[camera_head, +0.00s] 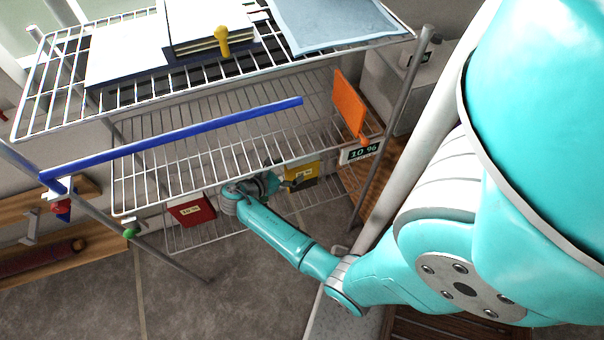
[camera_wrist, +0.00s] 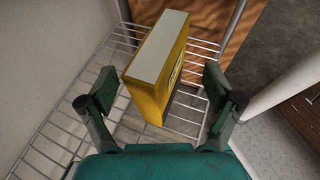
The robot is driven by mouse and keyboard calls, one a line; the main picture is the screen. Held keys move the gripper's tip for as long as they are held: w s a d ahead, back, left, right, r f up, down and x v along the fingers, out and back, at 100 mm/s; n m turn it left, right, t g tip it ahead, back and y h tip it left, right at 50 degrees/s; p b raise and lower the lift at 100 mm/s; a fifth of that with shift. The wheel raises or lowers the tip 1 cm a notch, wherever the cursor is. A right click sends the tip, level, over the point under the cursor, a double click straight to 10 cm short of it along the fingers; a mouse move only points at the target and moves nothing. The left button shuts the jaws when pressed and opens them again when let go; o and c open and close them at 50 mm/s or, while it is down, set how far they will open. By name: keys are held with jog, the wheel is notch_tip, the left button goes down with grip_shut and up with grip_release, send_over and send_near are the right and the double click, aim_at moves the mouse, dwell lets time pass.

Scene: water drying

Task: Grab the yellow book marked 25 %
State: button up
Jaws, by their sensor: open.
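The yellow book (camera_head: 303,176) stands on the lowest wire shelf in the head view, partly hidden by the end of my arm; its label is too small to read surely. In the wrist view the yellow book (camera_wrist: 158,66) stands upright, with its pale page edge facing up. My gripper (camera_wrist: 160,82) is open, with one finger on each side of the book. The book's lower part lies between the fingers, and a gap shows on both sides. My gripper also shows in the head view (camera_head: 284,183), at the left of the yellow book.
A red book (camera_head: 192,211) stands left on the lowest shelf. An orange panel (camera_head: 349,106) and a "10 %" sign (camera_head: 361,153) are at the right. Shelf wires (camera_wrist: 60,150) lie below my gripper.

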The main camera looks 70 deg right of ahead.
aim_at(299, 165)
jog(key=shift+x, duration=2.35)
grip_shut()
